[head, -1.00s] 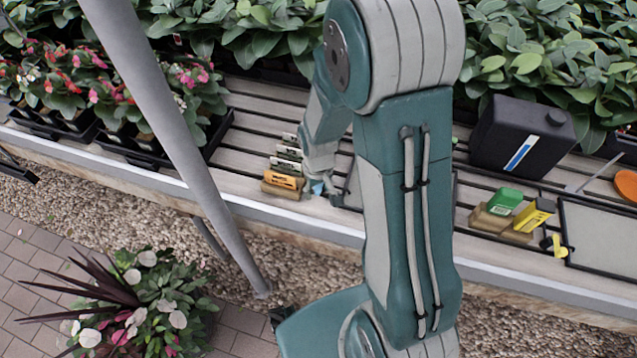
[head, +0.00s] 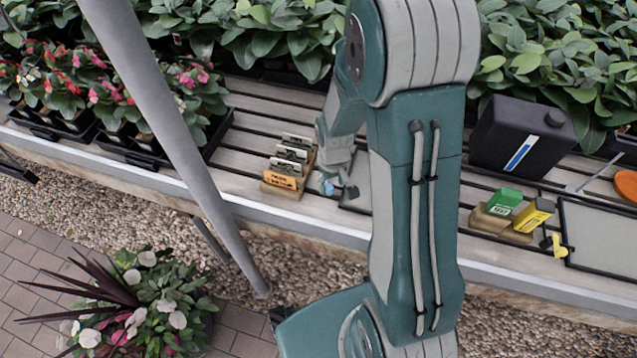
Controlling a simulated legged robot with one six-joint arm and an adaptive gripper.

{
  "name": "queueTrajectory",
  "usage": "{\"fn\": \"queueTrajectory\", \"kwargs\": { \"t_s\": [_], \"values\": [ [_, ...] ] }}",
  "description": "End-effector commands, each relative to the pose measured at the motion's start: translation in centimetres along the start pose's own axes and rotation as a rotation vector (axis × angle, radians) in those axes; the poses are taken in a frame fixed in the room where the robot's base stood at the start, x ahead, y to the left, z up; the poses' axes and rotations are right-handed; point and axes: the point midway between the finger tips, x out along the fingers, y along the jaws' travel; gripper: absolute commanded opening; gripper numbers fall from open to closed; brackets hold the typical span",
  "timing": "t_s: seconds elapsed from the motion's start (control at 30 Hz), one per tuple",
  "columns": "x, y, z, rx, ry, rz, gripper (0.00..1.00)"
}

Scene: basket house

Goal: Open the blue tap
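A small light-blue piece, likely the blue tap (head: 328,187), shows low on the slatted bench beside the wooden label holder. Most of it is hidden by or merges with my gripper (head: 338,182). My gripper points down right at it, on its right and upper side. The fingers are small and partly cover each other, so I cannot tell whether they touch the tap, nor whether they are open or shut.
The wooden holder (head: 283,189) with several labels stands just left of my gripper. A yellow tap (head: 557,246), green and yellow boxes and a black canister (head: 522,138) are at the right. Flower trays stand at the left, and a grey pole (head: 172,120) crosses in front.

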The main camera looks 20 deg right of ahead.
Motion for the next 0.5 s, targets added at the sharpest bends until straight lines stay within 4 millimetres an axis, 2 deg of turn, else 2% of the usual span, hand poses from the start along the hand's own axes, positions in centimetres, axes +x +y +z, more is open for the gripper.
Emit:
{"fn": "queueTrajectory", "kwargs": {
  "t_s": [0.5],
  "values": [
    [0.0,2.2,0.0,0.001,-0.001,0.0,0.6]
  ]
}}
